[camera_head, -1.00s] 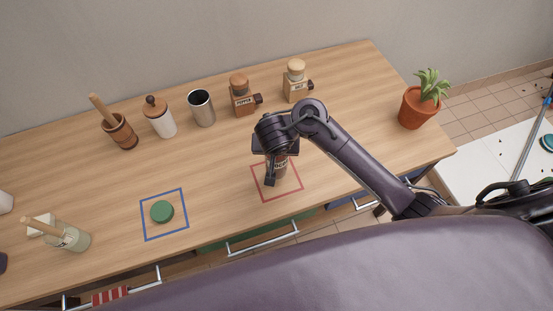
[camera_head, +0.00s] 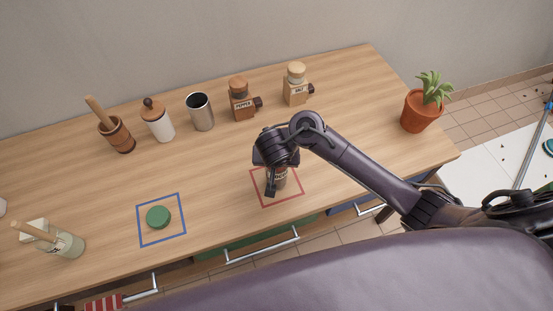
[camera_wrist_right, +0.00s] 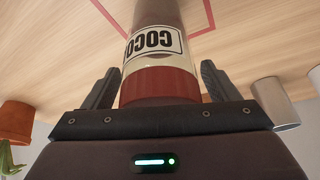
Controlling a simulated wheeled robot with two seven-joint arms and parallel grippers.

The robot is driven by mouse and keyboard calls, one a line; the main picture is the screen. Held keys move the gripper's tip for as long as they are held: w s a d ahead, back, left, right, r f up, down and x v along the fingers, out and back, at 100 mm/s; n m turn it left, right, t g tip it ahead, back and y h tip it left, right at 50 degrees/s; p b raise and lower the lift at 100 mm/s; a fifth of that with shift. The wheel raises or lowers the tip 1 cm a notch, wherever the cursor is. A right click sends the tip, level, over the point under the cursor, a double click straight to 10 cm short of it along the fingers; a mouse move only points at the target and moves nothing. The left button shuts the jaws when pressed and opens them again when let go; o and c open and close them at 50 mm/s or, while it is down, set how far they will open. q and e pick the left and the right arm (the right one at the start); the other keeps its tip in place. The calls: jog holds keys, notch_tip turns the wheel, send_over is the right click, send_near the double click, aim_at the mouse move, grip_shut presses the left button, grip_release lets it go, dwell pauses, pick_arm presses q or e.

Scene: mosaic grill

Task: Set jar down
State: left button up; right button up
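The cocoa jar (camera_head: 282,180) is mostly hidden under my right gripper (camera_head: 272,182) in the head view. It is upright, over or on the red square outline (camera_head: 297,197). In the right wrist view the jar (camera_wrist_right: 157,43) has a white label with dark letters and a red-brown lid close to the palm. I cannot tell whether the jar's base touches the table. My left gripper is not in view.
A green disc (camera_head: 158,217) lies inside a blue square outline (camera_head: 181,231) to the left. The salt mill (camera_head: 295,88), pepper mill (camera_head: 241,103), metal cup (camera_head: 200,112) and other jars stand behind. A potted plant (camera_head: 421,113) is at right. The wooden counter (camera_head: 210,165) around the red square is clear.

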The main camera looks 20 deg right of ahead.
jog(key=shift+a+r+p, duration=0.1)
jog(key=shift+r+p, duration=0.2)
jog(key=shift+r, duration=0.1)
jog(key=p+v, duration=0.5)
jog(key=v, duration=0.6)
jog(key=shift+s+r, duration=0.25)
jog(key=shift+f, duration=0.1)
